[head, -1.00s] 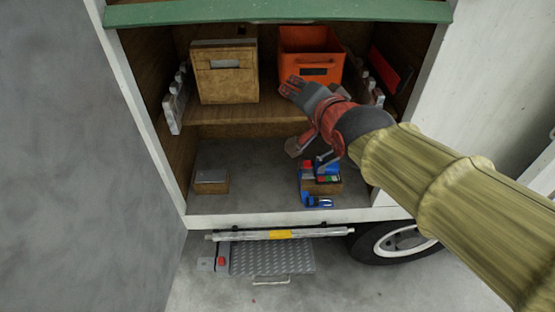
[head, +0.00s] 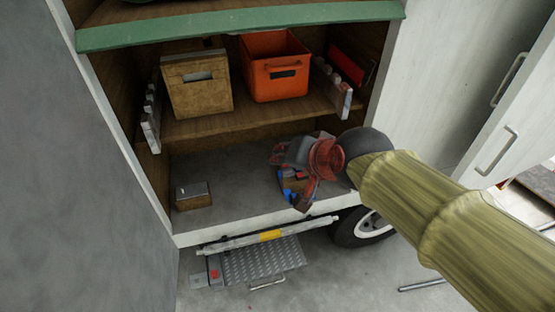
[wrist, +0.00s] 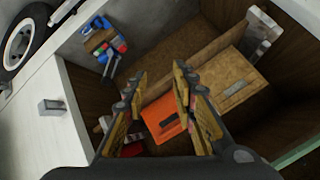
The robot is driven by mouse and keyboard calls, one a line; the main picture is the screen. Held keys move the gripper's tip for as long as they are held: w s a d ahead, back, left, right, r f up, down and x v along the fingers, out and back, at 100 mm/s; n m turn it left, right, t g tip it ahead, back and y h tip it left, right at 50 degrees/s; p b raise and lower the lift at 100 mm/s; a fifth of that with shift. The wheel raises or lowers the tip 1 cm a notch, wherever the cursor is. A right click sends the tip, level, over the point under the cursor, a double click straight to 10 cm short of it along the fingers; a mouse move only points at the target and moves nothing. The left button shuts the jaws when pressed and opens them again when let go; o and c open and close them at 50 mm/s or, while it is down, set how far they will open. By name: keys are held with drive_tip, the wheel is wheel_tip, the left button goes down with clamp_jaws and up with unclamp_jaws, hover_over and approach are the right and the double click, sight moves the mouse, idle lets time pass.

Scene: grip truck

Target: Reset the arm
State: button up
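My gripper (head: 288,178) is red and dark grey and stands in front of the open truck compartment, at about the lower shelf's height in the head view. In the wrist view my gripper (wrist: 160,95) has its two fingers apart with nothing held between them. The orange crate (wrist: 158,112) shows beyond the gap. In the head view the gripper partly hides a small wooden box with blue and red items (head: 298,174) on the lower shelf. These items show clearly in the wrist view (wrist: 105,45), apart from the fingers.
An orange crate (head: 275,85) and a wooden box (head: 197,88) stand on the upper shelf (head: 215,123). A smaller box (head: 193,196) sits at the lower left. A step (head: 262,262) and wheel (head: 362,229) are below. A white door (head: 500,130) stands open at right.

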drive_tip(key=shift+s+f, duration=0.1)
idle(0.5)
drive_tip(key=s+d+f+n+g+h+b, duration=0.1)
drive_tip(key=s+d+f+h+b, duration=0.1)
drive_tip(key=s+d+f+b, duration=0.5)
drive_tip(key=s+d+f+n+g+h+b, duration=0.2)
drive_tip(key=s+d+f+b, duration=0.5)
drive_tip(key=f, duration=0.6)
drive_tip(key=shift+s+d+f, duration=0.15)
drive_tip(key=shift+s+d, duration=0.6)
drive_tip(key=shift+s, duration=0.55)
drive_tip(key=shift+f+b, duration=0.15)
drive_tip(key=shift+b, duration=0.15)
